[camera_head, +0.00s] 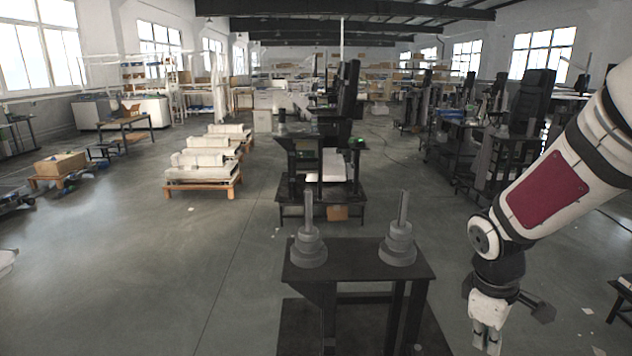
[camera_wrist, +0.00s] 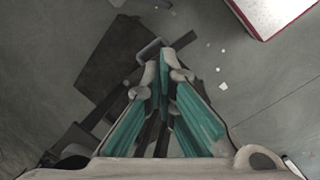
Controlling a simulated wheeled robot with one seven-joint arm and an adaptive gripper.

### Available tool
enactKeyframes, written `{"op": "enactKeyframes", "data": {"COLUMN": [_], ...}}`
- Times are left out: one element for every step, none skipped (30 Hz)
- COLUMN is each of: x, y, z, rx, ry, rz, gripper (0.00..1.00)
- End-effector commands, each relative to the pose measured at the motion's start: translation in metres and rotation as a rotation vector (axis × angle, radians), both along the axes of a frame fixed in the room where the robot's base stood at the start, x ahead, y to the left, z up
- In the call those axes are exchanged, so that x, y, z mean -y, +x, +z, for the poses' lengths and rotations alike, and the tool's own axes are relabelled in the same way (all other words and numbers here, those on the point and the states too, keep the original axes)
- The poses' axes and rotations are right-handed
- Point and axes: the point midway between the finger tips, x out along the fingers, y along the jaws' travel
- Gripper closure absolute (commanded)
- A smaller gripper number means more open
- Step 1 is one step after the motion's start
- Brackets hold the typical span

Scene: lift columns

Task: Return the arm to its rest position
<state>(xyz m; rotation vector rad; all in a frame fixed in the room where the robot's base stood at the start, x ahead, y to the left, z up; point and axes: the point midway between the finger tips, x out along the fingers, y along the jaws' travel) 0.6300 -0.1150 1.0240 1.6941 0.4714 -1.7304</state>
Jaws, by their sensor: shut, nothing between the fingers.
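My gripper (camera_head: 487,340) hangs at the lower right in the head view, pointing down, to the right of a dark table (camera_head: 350,272). Its fingers also show in the wrist view (camera_wrist: 163,65), where they come together with nothing seen between them. My arm comes in from the right edge with a dark red panel on it. Two grey stepped columns stand upright on the table, a left one (camera_head: 308,246) and a right one (camera_head: 398,246). My gripper is apart from both columns.
A dark workbench (camera_head: 325,165) stands behind the table. Pallets with white blocks (camera_head: 200,172) lie at the left. More dark benches (camera_head: 490,150) stand at the back right. Open grey floor lies left of the table. A red and white thing (camera_wrist: 275,12) shows in the wrist view's upper right.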

Motion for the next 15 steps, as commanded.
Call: {"op": "enactKeyframes", "data": {"x": [-0.004,-0.007,-0.010,-0.012,-0.015,-0.018,-0.021,-0.024,-0.027,-0.030,-0.033,-0.037,-0.040,-0.043,-0.048], "y": [-0.005,-0.008,-0.012,-0.015,-0.019,-0.023,-0.027,-0.031,-0.036,-0.040,-0.044,-0.050,-0.054,-0.059,-0.065], "z": [0.015,0.022,0.031,0.038,0.045,0.053,0.060,0.066,0.074,0.079,0.085,0.092,0.097,0.102,0.109], "rx": [0.023,0.035,0.051,0.064,0.076,0.094,0.108,0.120,0.139,0.152,0.166,0.185,0.198,0.213,0.231], "ry": [-0.013,-0.017,-0.021,-0.023,-0.024,-0.025,-0.024,-0.024,-0.020,-0.016,-0.012,-0.005,0.001,0.009,0.019], "rz": [-0.030,-0.049,-0.078,-0.096,-0.120,-0.145,-0.166,-0.186,-0.213,-0.233,-0.252,-0.279,-0.298,-0.318,-0.344], "gripper": [1.00,1.00,1.00,1.00,1.00,1.00,1.00,1.00,1.00,1.00,1.00,1.00,1.00,1.00,1.00]}}
